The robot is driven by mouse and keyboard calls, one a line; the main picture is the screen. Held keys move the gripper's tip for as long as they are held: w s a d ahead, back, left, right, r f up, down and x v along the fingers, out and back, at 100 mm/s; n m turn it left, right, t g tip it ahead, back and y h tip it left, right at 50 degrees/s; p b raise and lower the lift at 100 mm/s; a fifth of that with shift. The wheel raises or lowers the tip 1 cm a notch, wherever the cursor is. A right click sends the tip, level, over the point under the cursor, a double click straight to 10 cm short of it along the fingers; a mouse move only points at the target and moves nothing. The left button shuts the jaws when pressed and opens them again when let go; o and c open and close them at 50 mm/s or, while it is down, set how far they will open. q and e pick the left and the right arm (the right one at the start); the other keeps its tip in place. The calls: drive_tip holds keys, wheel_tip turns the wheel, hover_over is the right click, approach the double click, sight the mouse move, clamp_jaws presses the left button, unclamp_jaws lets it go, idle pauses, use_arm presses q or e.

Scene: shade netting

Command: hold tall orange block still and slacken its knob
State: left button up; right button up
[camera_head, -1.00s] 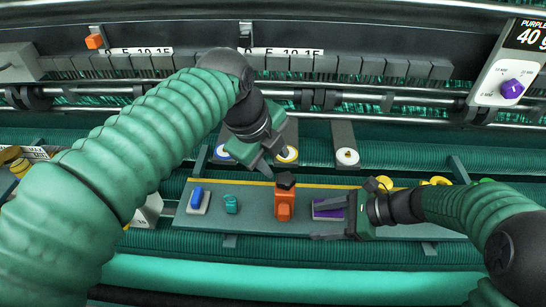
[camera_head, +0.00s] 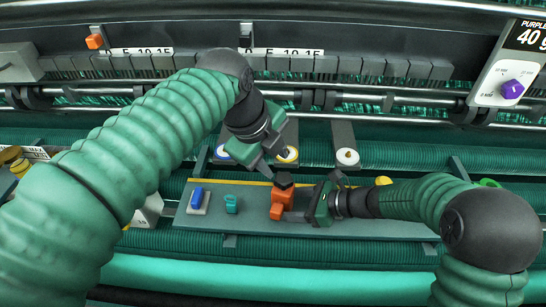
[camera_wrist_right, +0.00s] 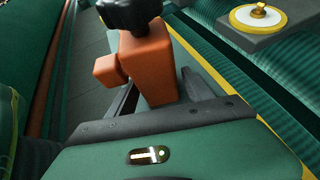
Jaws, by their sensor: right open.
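The tall orange block (camera_head: 284,195) stands on the grey-green board (camera_head: 250,222), with a black knob (camera_head: 284,181) on top and a small orange stub low on one side. In the right wrist view the block (camera_wrist_right: 150,68) rises between the fingers, its knob (camera_wrist_right: 130,12) cut by the top edge. My right gripper (camera_head: 297,208) is open around the block's lower part; contact is unclear. My left gripper (camera_head: 273,166) is open and empty, pointing down just above and left of the knob.
A blue piece (camera_head: 197,197) on a pale base and a teal piece (camera_head: 231,203) stand left on the board. Behind are posts with round discs, one white (camera_head: 347,156). A purple dial (camera_head: 512,90) is at far right.

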drive_tip(key=shift+c, duration=0.4)
clamp_jaws()
idle(0.4)
use_arm(q)
drive_tip(key=shift+o, duration=0.3)
